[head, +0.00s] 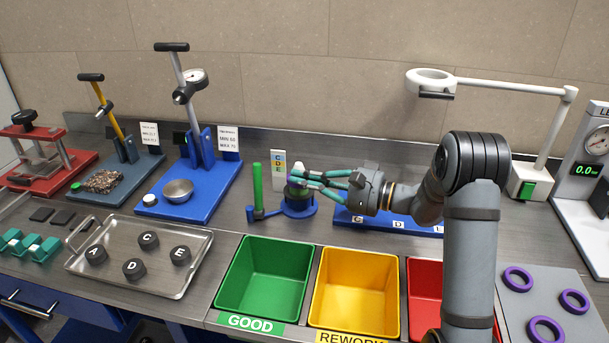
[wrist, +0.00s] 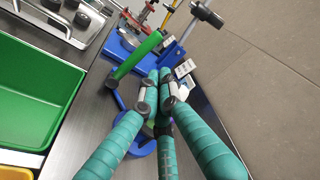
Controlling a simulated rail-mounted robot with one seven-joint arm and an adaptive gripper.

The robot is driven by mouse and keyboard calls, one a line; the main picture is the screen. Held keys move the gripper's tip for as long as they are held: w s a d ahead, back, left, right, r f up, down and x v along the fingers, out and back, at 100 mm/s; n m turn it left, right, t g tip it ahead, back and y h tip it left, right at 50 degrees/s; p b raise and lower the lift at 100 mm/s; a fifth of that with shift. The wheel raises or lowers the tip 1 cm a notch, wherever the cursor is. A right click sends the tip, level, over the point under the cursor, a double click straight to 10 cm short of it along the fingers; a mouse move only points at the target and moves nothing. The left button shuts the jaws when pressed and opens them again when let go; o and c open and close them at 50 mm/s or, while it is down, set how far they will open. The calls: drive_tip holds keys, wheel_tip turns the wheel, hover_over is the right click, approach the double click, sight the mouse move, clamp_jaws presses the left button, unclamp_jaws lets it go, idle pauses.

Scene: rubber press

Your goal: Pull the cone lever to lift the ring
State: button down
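The cone lever (head: 258,184) is a green upright handle beside a small blue round base (head: 299,209). It also shows in the wrist view as a slanted green bar (wrist: 136,55), apart from my fingers. A white cone tip (head: 298,166) rises above the base, with a dark body below it. My gripper (head: 293,178) is at the cone, right of the lever. Its teal fingers come close together in the wrist view (wrist: 159,82). They cover much of the cone, and I cannot tell if they hold a ring. A little purple shows near the fingertips.
Green (head: 263,276) and yellow (head: 355,290) bins stand in front. A metal tray (head: 140,280) with lettered dark pucks is at left. Several purple rings (head: 518,279) lie on a grey board at right. A blue lever press (head: 190,195) stands behind left.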

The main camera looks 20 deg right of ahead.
sight(258, 192)
drive_tip(key=p+x, duration=0.1)
drive_tip(key=x, duration=0.5)
drive_tip(key=shift+w+a+p, duration=0.25)
drive_tip(key=shift+a+p, duration=0.05)
drive_tip(key=shift+a, duration=0.05)
